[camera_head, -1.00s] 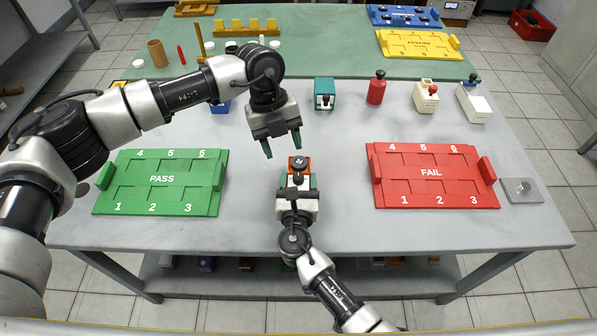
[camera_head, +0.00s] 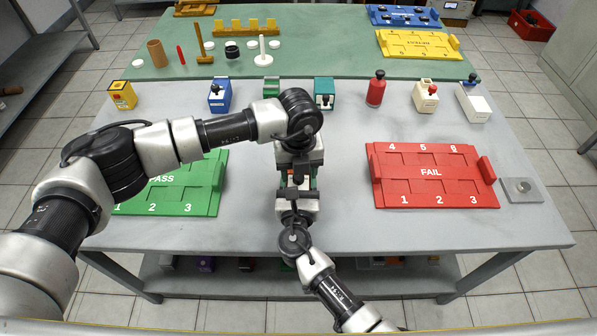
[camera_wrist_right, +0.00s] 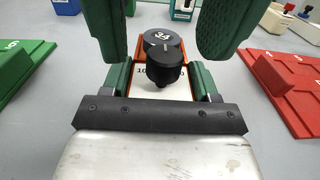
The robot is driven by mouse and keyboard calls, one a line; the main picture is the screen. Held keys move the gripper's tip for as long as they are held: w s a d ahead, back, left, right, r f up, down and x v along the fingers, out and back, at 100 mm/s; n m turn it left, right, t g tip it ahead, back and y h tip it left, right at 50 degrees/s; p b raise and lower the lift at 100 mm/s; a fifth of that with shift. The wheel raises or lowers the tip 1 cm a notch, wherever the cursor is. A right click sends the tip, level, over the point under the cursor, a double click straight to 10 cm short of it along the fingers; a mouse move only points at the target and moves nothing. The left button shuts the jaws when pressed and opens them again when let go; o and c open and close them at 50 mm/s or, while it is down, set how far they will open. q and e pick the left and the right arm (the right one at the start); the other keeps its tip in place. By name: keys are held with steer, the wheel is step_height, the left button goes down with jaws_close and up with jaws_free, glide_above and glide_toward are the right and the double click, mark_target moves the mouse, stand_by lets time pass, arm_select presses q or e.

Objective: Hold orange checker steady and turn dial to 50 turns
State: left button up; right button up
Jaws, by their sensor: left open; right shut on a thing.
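The orange checker (camera_wrist_right: 139,58) stands between the green fingers of my right gripper (camera_wrist_right: 163,82), which is shut on it. My left gripper (camera_head: 298,172) is open above the checker. In the right wrist view its two green fingers hang on either side of the dial, apart from each other. In the head view my grippers hide most of the checker.
The green PASS tray (camera_head: 200,190), partly behind my left arm, is on the left, and the red FAIL tray (camera_head: 430,178) on the right. A metal plate (camera_head: 522,190) lies beyond it. Several checkers, including a blue one (camera_head: 219,96) and a teal one (camera_head: 324,94), line the back.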

arm_select(q)
steer(key=shift+f, duration=0.75)
steer(key=c, duration=0.9)
steer(key=shift+c, duration=0.2)
steer(key=shift+m, duration=2.8)
steer(key=shift+r, duration=0.1)
steer(key=o, duration=0.9)
